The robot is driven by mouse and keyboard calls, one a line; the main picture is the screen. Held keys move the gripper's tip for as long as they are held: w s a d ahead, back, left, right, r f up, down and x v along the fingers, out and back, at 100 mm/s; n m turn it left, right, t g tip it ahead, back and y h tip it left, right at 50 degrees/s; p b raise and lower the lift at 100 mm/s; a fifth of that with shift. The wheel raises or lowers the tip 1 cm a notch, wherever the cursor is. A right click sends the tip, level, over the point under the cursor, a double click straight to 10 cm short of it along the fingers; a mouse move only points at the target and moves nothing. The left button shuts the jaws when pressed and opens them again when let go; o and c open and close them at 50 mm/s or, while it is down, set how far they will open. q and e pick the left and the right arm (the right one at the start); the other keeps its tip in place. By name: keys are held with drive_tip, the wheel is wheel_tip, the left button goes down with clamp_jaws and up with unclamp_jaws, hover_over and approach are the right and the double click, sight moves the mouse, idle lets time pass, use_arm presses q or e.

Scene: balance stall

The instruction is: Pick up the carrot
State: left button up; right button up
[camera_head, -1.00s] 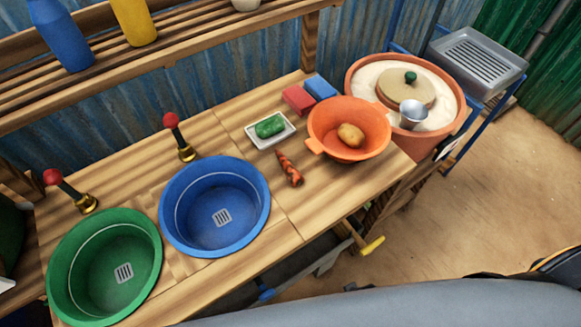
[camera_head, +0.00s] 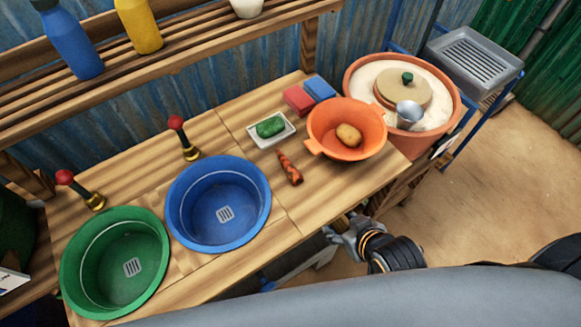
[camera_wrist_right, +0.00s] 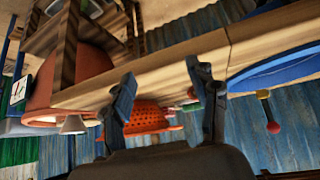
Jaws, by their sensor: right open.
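The carrot (camera_head: 289,168) lies on the wooden counter in the head view, between the blue basin and the orange colander. It is orange with dark marks and lies slanted. My right gripper (camera_head: 340,229) is just off the counter's front edge in the head view, in front of the carrot and apart from it. In the right wrist view, my right gripper (camera_wrist_right: 163,100) shows two spread fingers with nothing held between them. I cannot make out the carrot in the right wrist view. My left gripper is not in view.
The orange colander (camera_head: 323,150) holds a potato (camera_head: 348,135). A white dish (camera_head: 287,129) holds a green bar (camera_head: 270,127). A blue basin (camera_head: 190,240) and a green basin (camera_head: 85,290) stand left. Red (camera_head: 298,99) and blue (camera_head: 320,88) blocks sit behind. Bare counter lies around the carrot.

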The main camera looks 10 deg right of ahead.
drive_tip(key=a+t, duration=0.1)
drive_tip(key=w+a+r+t+y, duration=0.1)
drive_tip(key=a+r+t, duration=0.1)
drive_tip(key=t, duration=0.1)
drive_tip(key=shift+w+a+n+y, duration=0.2)
drive_tip(key=shift+w+n+y, duration=0.1)
drive_tip(key=shift+y, duration=0.1)
drive_tip(key=t+y, duration=0.1)
drive_tip(key=t, duration=0.1)
approach(298, 181)
drive_tip(key=x, duration=0.4)
drive_tip(key=shift+a+f+p, duration=0.35)
drive_tip(key=shift+p, duration=0.05)
drive_tip(key=x, duration=0.1)
drive_tip(key=p+x, duration=0.1)
drive_tip(key=x, duration=0.3)
drive_tip(key=shift+w+d+r, duration=0.15)
drive_tip(key=shift+w+d, duration=0.1)
drive_tip(key=shift+w, duration=0.15)
drive_tip(key=c, duration=1.2)
